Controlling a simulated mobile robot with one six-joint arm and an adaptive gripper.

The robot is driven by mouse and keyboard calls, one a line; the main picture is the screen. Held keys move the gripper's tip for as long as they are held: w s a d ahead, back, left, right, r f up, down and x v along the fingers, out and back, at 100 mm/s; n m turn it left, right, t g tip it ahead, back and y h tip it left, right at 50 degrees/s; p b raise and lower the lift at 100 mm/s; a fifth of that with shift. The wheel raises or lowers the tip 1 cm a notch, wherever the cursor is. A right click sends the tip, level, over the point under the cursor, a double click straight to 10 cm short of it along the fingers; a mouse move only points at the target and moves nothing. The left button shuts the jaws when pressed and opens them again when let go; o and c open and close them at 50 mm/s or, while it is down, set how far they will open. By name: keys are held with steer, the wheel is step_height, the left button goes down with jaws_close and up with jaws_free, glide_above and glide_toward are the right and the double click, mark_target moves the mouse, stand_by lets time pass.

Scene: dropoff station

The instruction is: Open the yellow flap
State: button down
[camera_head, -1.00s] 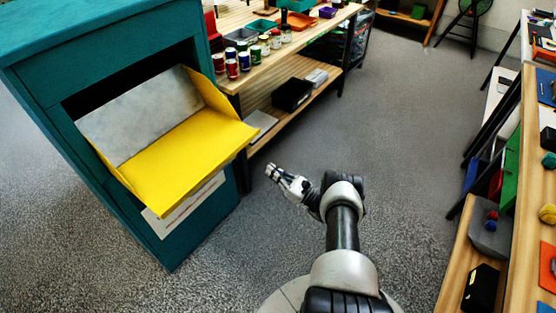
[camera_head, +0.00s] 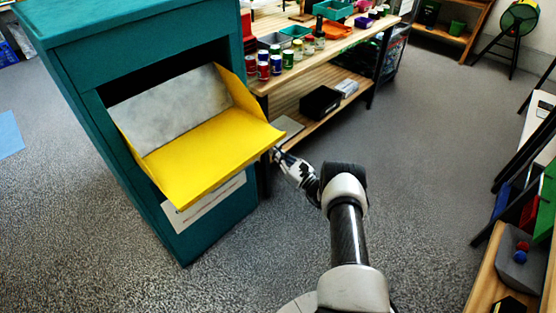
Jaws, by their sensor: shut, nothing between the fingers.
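The yellow flap (camera_head: 207,158) is tilted out from the front of a teal dropoff box (camera_head: 75,75) at the left. Its yellow face slopes outward, and a grey metal back panel (camera_head: 172,107) and a yellow side wall show behind it. My gripper (camera_head: 275,152) is shut and empty. It appears right beside the flap's outer right corner; I cannot tell whether it touches. The fingertips are small and partly hard to make out against the flap's edge.
A wooden bench (camera_head: 345,42) with jars and coloured bins stands behind the box. A black box (camera_head: 320,102) lies on its lower shelf. Shelving (camera_head: 541,240) with several items is at the right. Grey floor (camera_head: 430,150) is open between them.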

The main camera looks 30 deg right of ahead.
mark_target(276, 139)
steer(key=shift+r, duration=0.25)
step_height(276, 139, up, 10)
steer(key=g+h+p, duration=0.1)
steer(key=g+p, duration=0.2)
steer(key=p, duration=0.7)
steer(key=shift+w+f, duration=0.1)
steer(key=shift+w, duration=0.05)
steer(key=shift+r+g, duration=0.2)
steer(key=shift+g, duration=0.1)
steer(key=shift+f, duration=0.2)
